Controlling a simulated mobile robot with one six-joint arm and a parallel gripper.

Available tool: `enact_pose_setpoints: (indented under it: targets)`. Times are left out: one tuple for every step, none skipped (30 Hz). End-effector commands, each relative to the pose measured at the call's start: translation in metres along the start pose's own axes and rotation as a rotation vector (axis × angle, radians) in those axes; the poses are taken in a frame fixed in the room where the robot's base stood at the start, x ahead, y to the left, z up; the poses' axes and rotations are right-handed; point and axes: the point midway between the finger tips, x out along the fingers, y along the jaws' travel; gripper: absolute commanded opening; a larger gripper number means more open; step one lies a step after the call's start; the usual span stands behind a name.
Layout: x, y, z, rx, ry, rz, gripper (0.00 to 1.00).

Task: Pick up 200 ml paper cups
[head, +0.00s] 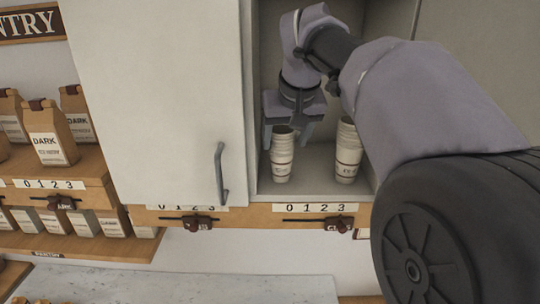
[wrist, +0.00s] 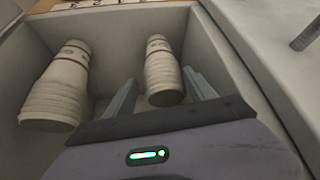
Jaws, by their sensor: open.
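Two stacks of white paper cups with dark bands stand on the cabinet floor. The left stack (head: 282,158) is shorter in the head view. The right stack (head: 347,152) is taller. My gripper (head: 289,132) reaches into the cabinet from above, with its fingers pointing down on either side of the left stack's top. In the wrist view, my open gripper (wrist: 160,92) has this stack (wrist: 163,70) between its fingers, with gaps visible. The other stack (wrist: 58,88) is left of the fingers there. The print on the cups is too small to read.
The open cabinet (head: 262,187) has narrow walls around both stacks. A closed white door with a handle (head: 220,172) is on its left. Sliders on a numbered wooden rail (head: 268,217) run below. Coffee bags (head: 50,135) stand on shelves at the left.

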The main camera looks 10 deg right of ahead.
Motion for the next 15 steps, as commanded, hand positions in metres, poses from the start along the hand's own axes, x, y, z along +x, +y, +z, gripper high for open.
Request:
enact_pose_setpoints:
  targets:
    - [0.010, -0.001, 0.002, -0.002, -0.005, 0.000, 0.64]
    - [0.016, -0.002, 0.002, -0.001, -0.005, -0.001, 0.64]
    - [0.025, -0.003, 0.003, -0.001, -0.006, -0.001, 0.64]
    - [0.030, -0.003, 0.003, -0.001, -0.005, -0.001, 0.64]
    - [0.035, -0.003, 0.002, -0.001, -0.004, 0.000, 0.64]
    - [0.041, -0.003, 0.002, 0.000, -0.004, 0.000, 0.64]
    - [0.044, -0.003, 0.002, 0.000, -0.003, 0.000, 0.64]
    - [0.046, -0.003, 0.002, 0.000, -0.003, -0.001, 0.64]
    - [0.047, -0.003, 0.002, 0.000, -0.003, -0.001, 0.64]
    - [0.048, -0.003, 0.002, 0.001, -0.002, -0.001, 0.64]
    - [0.048, -0.003, 0.002, 0.001, -0.002, -0.001, 0.64]
    - [0.047, -0.003, 0.002, 0.001, -0.002, -0.001, 0.64]
    - [0.047, -0.003, 0.002, 0.000, -0.002, -0.001, 0.64]
    - [0.047, -0.003, 0.002, 0.000, -0.002, -0.001, 0.64]
    - [0.047, -0.003, 0.002, 0.000, -0.002, -0.001, 0.58]
